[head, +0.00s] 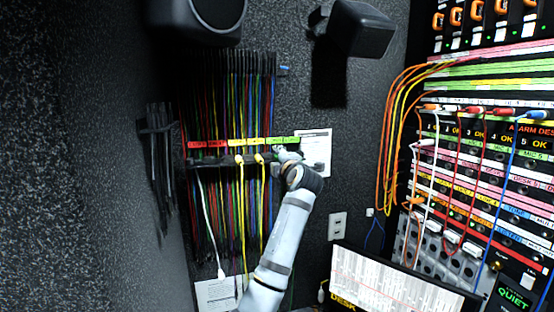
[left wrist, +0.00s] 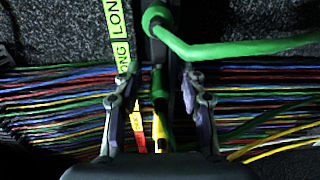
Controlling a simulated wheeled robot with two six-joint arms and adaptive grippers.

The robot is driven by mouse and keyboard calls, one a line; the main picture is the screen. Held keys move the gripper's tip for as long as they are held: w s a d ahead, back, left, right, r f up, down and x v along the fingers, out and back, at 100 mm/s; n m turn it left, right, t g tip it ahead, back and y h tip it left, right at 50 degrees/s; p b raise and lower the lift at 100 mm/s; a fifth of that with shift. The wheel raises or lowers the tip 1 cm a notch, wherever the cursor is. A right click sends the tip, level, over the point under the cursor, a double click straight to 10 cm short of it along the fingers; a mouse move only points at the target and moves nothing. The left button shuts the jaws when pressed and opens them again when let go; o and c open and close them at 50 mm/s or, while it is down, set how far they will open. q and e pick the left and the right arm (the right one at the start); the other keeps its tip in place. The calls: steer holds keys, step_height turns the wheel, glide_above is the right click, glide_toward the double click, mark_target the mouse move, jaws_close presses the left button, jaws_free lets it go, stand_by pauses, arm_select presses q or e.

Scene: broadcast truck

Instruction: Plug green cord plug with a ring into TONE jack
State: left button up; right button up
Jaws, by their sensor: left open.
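My left gripper (head: 284,156) is at the right end of the cord rack, by the green labels. In the left wrist view, its two fingers (left wrist: 158,92) are apart, one on each side of a narrow green and yellow piece (left wrist: 159,98) hanging between them. I cannot tell whether they touch it. A green cord (left wrist: 230,48) loops over the dark rack bar just beyond the fingers. A ring on the plug cannot be made out clearly. My right gripper is not in view.
The cord rack (head: 215,161) holds many coloured cords, with red, yellow and green labels. White, red, blue and orange cords hang across the jack panel. A monitor (head: 395,285) stands low at right. Dark speakers (head: 358,30) jut out above. Wall between rack and panel is mostly clear.

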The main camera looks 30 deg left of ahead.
arm_select(q)
steer(key=shift+b, duration=0.3)
steer(key=shift+r, duration=0.1)
jaws_close()
steer(key=o, duration=0.7)
jaws_free()
steer(key=shift+o, duration=0.2)
steer(key=v, duration=1.2)
